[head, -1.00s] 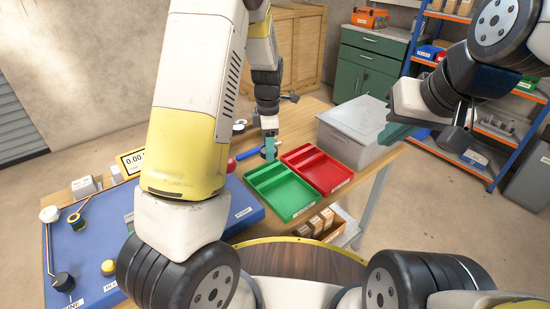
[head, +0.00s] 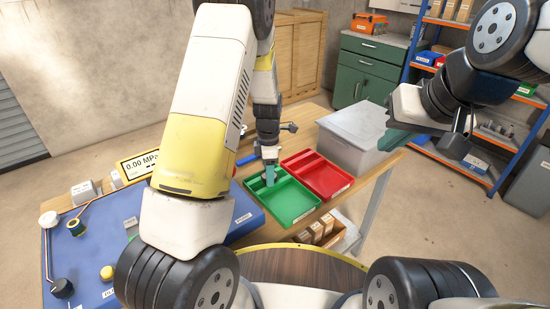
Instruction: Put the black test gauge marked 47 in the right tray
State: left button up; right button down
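A green tray (head: 300,211) and a red tray (head: 338,187) lie side by side on the wooden table, the red one to the right. My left gripper (head: 269,177) points down at the far left part of the green tray, its teal fingertips over or in a compartment. Whether its fingers are apart or hold something is too small to tell. I cannot make out a black gauge marked 47; my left arm covers part of the table. My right gripper (head: 400,138) hangs at the right, beyond the table's right edge, with its finger gap not clear.
A lidded grey bin (head: 352,138) stands behind the red tray. A blue panel (head: 95,255) with knobs and piping is at left, with a yellow display (head: 139,165) reading 0.00 MPa. A blue-handled object (head: 247,158) lies left of my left gripper. Small boxes (head: 318,231) sit below the trays.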

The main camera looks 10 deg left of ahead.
pick_arm(q)
jog(key=o, duration=0.3)
jog(key=shift+r, duration=0.1)
notch_tip(320, 180, up, 12)
jog(key=s+a+r+m+t+h, duration=0.2)
jog(key=s+r+m+t, duration=0.1)
jog(key=s+r+m, duration=0.85)
jog(key=s+r+m+t, duration=0.3)
jog(key=s+r+m, duration=0.4)
jog(key=s+m, duration=0.3)
jog(key=s, duration=0.2)
jog(key=shift+s+a+r, duration=0.2)
jog(key=shift+s+a, duration=0.1)
jog(key=shift+a, duration=0.05)
